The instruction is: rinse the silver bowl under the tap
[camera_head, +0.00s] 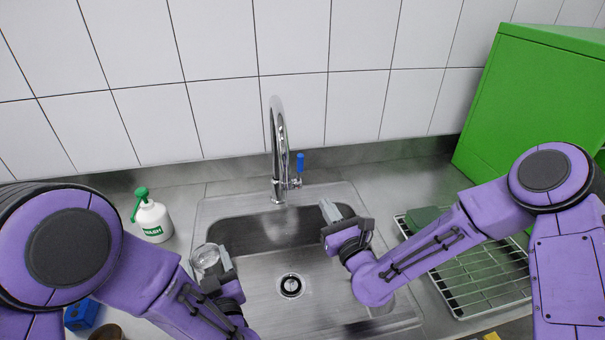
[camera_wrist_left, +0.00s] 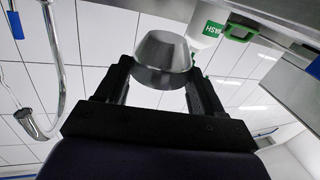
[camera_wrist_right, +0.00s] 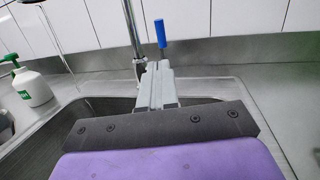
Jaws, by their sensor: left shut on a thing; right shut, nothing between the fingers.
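The silver bowl (camera_head: 205,258) is small and shiny, held at the left edge of the sink (camera_head: 258,283). My left gripper (camera_head: 214,266) is shut on it; in the left wrist view the bowl (camera_wrist_left: 163,52) sits between the two fingertips. The chrome tap (camera_head: 278,130) stands behind the sink, its spout over the basin, with a blue lever (camera_head: 300,163) on its right. The bowl is left of the spout, not under it. My right gripper (camera_head: 328,208) is shut and empty over the back right of the basin, in front of and below the lever (camera_wrist_right: 160,33).
A white spray bottle (camera_head: 153,221) with a green top stands left of the sink. A wire rack (camera_head: 478,280) with a green item (camera_head: 425,217) is on the right counter, beside a green cabinet (camera_head: 530,105). A blue object (camera_head: 82,315) lies at lower left.

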